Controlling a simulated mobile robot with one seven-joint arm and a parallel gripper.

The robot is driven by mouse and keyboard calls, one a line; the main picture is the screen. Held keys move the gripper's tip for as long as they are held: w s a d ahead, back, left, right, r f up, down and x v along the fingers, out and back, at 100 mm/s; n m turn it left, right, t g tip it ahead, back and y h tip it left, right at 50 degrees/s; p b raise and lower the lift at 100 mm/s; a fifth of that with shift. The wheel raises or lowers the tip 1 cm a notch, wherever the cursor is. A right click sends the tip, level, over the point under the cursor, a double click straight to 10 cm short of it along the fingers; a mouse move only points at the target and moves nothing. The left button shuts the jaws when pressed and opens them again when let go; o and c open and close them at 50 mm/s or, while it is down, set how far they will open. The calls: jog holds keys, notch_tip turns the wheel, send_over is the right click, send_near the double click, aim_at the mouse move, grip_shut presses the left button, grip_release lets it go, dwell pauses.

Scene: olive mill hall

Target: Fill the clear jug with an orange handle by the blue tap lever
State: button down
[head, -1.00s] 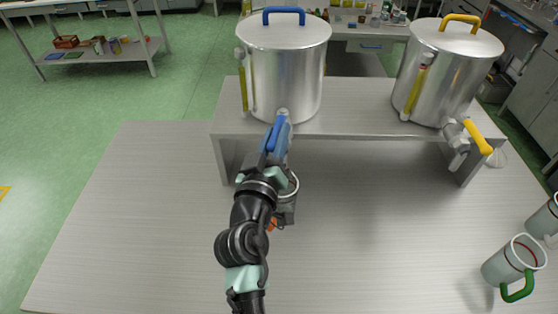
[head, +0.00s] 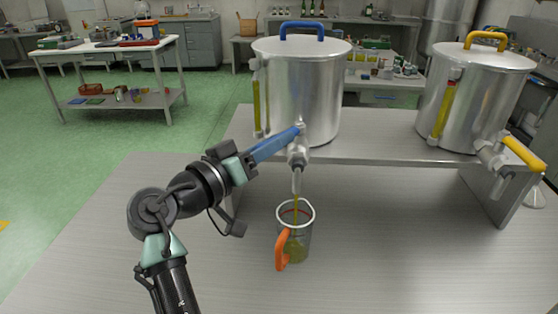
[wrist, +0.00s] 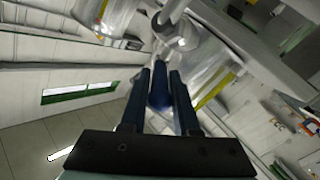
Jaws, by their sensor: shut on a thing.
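The clear jug with an orange handle (head: 304,236) stands upright on the table under the spout of the blue-lidded tank's tap (head: 297,158). A thin yellow-green stream runs from the spout into the jug. Yellow-green liquid shows in its lower part, below a red line near the rim; the exact level is hard to read. The blue tap lever (head: 275,144) points left and slightly down from the tap. My gripper (head: 250,160) is shut on the lever's outer end. In the wrist view the blue lever (wrist: 160,88) lies between my two fingers (wrist: 161,105).
The table (head: 400,240) around the jug is clear.

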jog(key=shift+w+a+m+g+h+b, duration=0.35)
jog(key=shift+a+m+g+h+b, duration=0.1)
jog(key=shift+m+g+h+b, duration=0.5)
jog(key=c, duration=0.8)
grip_release()
jog(key=shift+o, duration=0.2)
jog(key=b+v, duration=0.1)
jog(key=v, duration=1.2)
